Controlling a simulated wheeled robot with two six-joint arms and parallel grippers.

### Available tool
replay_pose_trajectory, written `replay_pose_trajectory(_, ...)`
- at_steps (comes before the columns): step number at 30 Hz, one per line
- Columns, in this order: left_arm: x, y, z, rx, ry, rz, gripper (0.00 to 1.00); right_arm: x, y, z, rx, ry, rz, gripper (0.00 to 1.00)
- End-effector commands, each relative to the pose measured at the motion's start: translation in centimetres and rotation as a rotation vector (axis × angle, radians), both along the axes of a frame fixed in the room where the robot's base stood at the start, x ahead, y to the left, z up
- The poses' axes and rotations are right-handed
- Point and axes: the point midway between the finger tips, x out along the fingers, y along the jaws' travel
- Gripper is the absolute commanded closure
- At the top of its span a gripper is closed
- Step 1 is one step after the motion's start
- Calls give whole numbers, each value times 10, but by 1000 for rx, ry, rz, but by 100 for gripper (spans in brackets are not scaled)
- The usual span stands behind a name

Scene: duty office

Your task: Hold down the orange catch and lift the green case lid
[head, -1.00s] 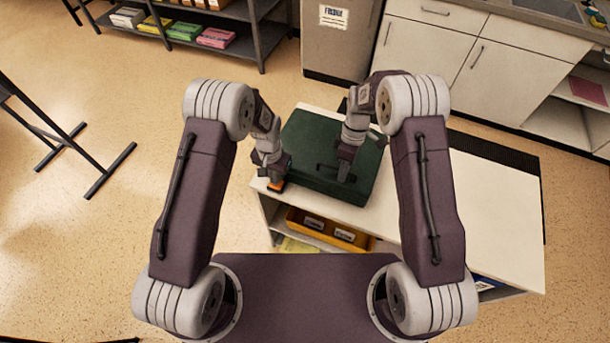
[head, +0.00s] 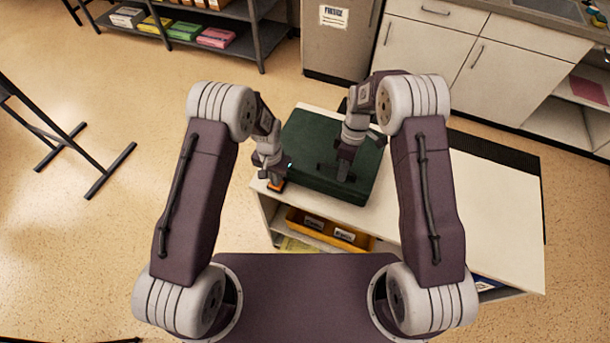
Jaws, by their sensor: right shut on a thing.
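The green case (head: 302,140) lies on the white cabinet top, and its lid looks down flat. The orange catch (head: 276,185) shows at the case's front left corner. My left gripper (head: 273,177) is right over the catch and seems to touch it; its fingers are too small and hidden to tell open from shut. My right gripper (head: 340,172) is over the front part of the lid, shut on what looks like a dark handle there, partly hidden by the gripper itself.
The white cabinet top (head: 480,200) is clear to the right of the case. A yellow tray (head: 296,224) with labelled items sits on the shelf below. A shelf rack (head: 262,40) and a fridge (head: 335,45) stand behind.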

Motion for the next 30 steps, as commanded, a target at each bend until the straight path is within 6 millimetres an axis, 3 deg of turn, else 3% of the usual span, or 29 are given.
replay_pose_trajectory(30,0,0,-3,0,0,0,100,7,-2,17,17,31,-2,100)
